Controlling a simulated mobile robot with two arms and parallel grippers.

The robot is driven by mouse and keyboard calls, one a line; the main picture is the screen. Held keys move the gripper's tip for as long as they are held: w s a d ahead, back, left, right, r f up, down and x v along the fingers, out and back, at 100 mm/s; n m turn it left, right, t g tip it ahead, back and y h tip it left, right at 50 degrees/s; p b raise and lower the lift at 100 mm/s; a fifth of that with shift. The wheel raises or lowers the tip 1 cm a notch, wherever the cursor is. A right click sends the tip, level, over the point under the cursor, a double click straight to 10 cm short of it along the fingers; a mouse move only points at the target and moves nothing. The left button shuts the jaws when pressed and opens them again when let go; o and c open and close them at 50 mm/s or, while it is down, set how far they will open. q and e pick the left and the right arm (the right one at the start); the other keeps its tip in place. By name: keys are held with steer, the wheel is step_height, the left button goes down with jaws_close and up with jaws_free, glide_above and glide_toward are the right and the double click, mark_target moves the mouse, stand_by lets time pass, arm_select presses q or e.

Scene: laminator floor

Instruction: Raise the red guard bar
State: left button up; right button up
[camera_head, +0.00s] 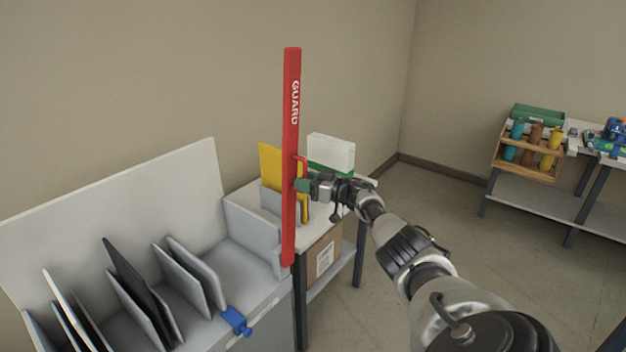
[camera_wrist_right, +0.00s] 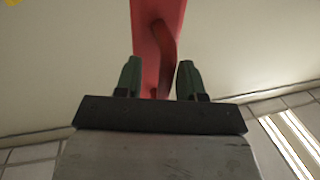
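The red guard bar (camera_head: 291,120), marked GUARD, stands upright at the right end of the grey slotted unit (camera_head: 255,240). A small red handle (camera_head: 301,158) sticks out from its side. My right gripper (camera_head: 304,185) is at the bar's right side, close to the handle. In the right wrist view the bar (camera_wrist_right: 150,35) and its curved handle (camera_wrist_right: 163,50) lie ahead of the right gripper (camera_wrist_right: 158,80). Its green fingertips are apart, with a gap visible between them. My left gripper is out of view.
Several grey and dark panels stand in the unit, with a blue clip (camera_head: 236,321) on its front edge. Behind the bar, a side table holds a yellow folder (camera_head: 270,160) and a white box (camera_head: 332,150). A workbench with a bottle caddy (camera_head: 528,158) stands far right.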

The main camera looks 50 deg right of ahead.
steer(key=v, duration=1)
steer(key=shift+s+d, duration=0.25)
steer(key=shift+s, duration=0.1)
steer(key=shift+f, duration=0.2)
